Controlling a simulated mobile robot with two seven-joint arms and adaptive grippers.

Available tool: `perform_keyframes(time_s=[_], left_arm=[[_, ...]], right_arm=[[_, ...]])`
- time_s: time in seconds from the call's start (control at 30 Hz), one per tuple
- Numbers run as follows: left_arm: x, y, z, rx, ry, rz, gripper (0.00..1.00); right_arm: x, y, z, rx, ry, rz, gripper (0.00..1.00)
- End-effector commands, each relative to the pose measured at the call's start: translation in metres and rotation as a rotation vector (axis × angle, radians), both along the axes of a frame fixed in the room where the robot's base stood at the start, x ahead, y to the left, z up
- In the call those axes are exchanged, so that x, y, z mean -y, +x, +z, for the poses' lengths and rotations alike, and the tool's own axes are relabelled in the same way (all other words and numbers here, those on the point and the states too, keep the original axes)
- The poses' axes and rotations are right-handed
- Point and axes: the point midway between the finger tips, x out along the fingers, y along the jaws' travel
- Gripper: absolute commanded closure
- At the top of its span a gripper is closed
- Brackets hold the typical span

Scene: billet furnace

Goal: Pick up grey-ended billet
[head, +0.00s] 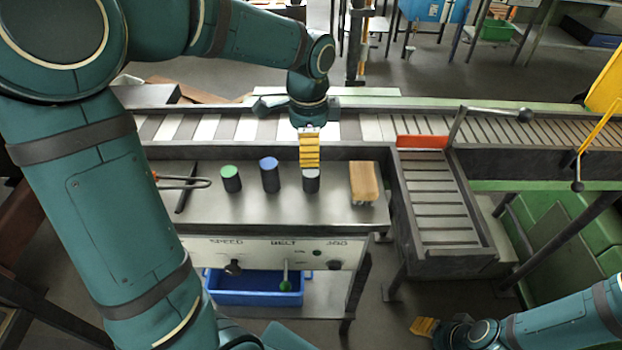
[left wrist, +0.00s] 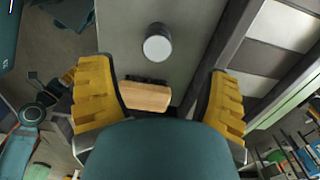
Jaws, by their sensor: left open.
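The grey-ended billet (head: 311,181) stands upright on the steel table, a short dark cylinder with a pale grey top. It also shows in the left wrist view (left wrist: 157,44), beyond my fingertips and between their lines. My left gripper (head: 310,165) is open with yellow fingers; in the head view it hangs just above and behind the billet, partly overlapping its top. In the left wrist view the two yellow fingers (left wrist: 160,85) are wide apart with nothing between them. My right gripper (head: 424,326) is at the lower right, far from the billet; its yellow finger pads show, but its opening is unclear.
A blue-ended billet (head: 269,176) and a green-ended billet (head: 231,180) stand to the left. A wooden-backed brush (head: 364,182) lies close on the right. Tongs (head: 182,181) lie at the table's left.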

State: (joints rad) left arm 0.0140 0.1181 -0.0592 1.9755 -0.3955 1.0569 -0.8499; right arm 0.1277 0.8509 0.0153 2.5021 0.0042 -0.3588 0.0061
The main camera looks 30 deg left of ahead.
Motion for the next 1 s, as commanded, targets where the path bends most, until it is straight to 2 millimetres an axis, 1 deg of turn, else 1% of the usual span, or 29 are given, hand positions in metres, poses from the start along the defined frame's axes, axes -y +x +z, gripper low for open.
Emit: perform_keyframes(time_s=[0.03, 0.1, 0.2, 0.43, 0.6, 0.7, 0.83, 1.0], left_arm=[[0.0, -0.001, -0.013, -0.004, 0.001, 0.0, 0.22], [0.0, -0.001, -0.024, -0.004, 0.001, -0.001, 0.22], [0.0, 0.0, -0.036, -0.003, 0.001, 0.0, 0.22], [0.002, -0.001, -0.05, -0.002, 0.0, 0.0, 0.22], [0.006, -0.001, -0.076, -0.004, 0.0, -0.001, 0.22], [0.006, -0.001, -0.088, -0.001, 0.0, 0.0, 0.22], [0.006, -0.001, -0.094, 0.0, 0.0, 0.0, 0.22], [0.006, -0.001, -0.094, 0.001, 0.001, 0.001, 0.22]], right_arm=[[0.0, -0.001, -0.004, -0.002, 0.0, 0.002, 0.53], [0.0, -0.002, -0.006, -0.003, 0.001, 0.003, 0.53], [-0.001, -0.002, -0.009, -0.006, 0.002, 0.004, 0.53], [-0.001, -0.004, -0.012, -0.008, 0.002, 0.007, 0.53], [-0.001, -0.006, -0.02, -0.013, 0.003, 0.01, 0.53], [-0.001, -0.007, -0.022, -0.015, 0.003, 0.012, 0.53], [-0.002, -0.007, -0.023, -0.017, 0.004, 0.014, 0.53], [-0.002, -0.008, -0.023, -0.017, 0.004, 0.014, 0.53]])
